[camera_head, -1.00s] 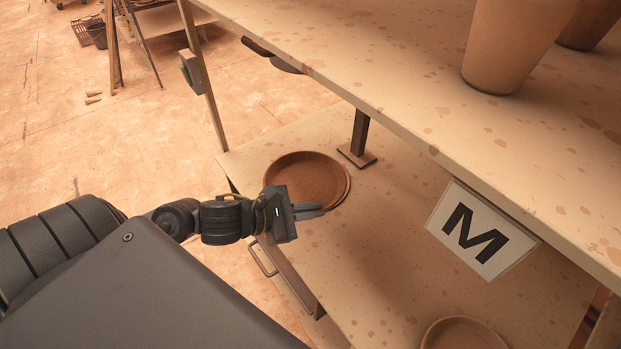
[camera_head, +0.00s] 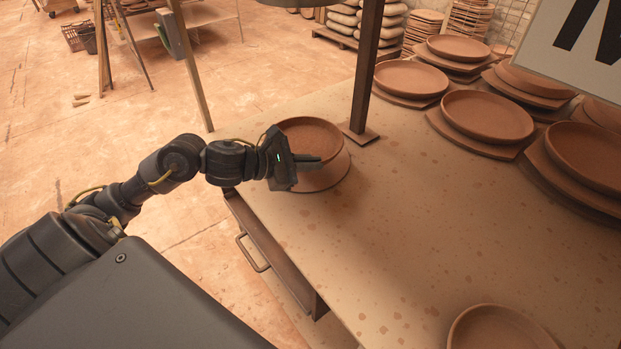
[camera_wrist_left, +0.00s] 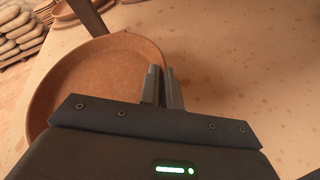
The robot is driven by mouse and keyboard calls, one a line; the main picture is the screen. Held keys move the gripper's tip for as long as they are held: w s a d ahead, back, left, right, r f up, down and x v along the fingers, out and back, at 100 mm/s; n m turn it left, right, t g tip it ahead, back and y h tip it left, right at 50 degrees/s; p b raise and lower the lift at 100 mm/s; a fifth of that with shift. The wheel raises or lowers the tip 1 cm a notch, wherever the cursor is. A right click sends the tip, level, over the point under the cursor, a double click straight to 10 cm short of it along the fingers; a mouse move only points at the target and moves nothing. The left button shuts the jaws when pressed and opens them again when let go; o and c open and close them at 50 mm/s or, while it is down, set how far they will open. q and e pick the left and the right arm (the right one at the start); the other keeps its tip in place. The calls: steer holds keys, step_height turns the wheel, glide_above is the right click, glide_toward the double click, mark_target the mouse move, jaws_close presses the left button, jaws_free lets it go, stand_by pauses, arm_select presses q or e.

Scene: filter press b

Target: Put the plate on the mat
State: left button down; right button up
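A round brown clay plate (camera_head: 308,135) is above the left part of the table, tilted slightly in my view. My left gripper (camera_head: 318,162) is at its near right rim. In the left wrist view the two fingers (camera_wrist_left: 162,88) are close together, one inside the plate (camera_wrist_left: 100,75) and one outside, with the rim between them. A second round clay piece (camera_head: 332,178) shows just below the plate; I cannot tell whether they touch. Another round clay piece (camera_head: 495,332) is partly cut off at the bottom edge. I cannot identify a separate mat. My right gripper is not in view.
The speckled table (camera_head: 420,240) is clear in the middle. A dark post (camera_head: 366,70) stands just behind the plate. Several plates on clay slabs (camera_head: 487,115) fill the back right. A sign (camera_head: 580,40) hangs at the upper right.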

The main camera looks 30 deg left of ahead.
mark_target(311, 182)
arm_select(q)
steer(key=shift+w+a+f, duration=0.3)
steer(key=shift+w+f, duration=0.3)
steer(key=shift+f, duration=0.1)
steer(key=shift+w+a+f, duration=0.15)
steer(key=shift+w+f, duration=0.1)
steer(key=shift+f, duration=0.15)
step_height(311, 182, down, 3)
steer(key=shift+w+p, duration=0.1)
steer(key=shift+p, duration=0.4)
steer(key=shift+f, duration=0.15)
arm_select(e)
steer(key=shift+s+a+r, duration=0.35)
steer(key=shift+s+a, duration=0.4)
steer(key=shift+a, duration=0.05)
arm_select(q)
steer(key=shift+f, duration=0.15)
steer(key=c, duration=1.6)
jaws_free()
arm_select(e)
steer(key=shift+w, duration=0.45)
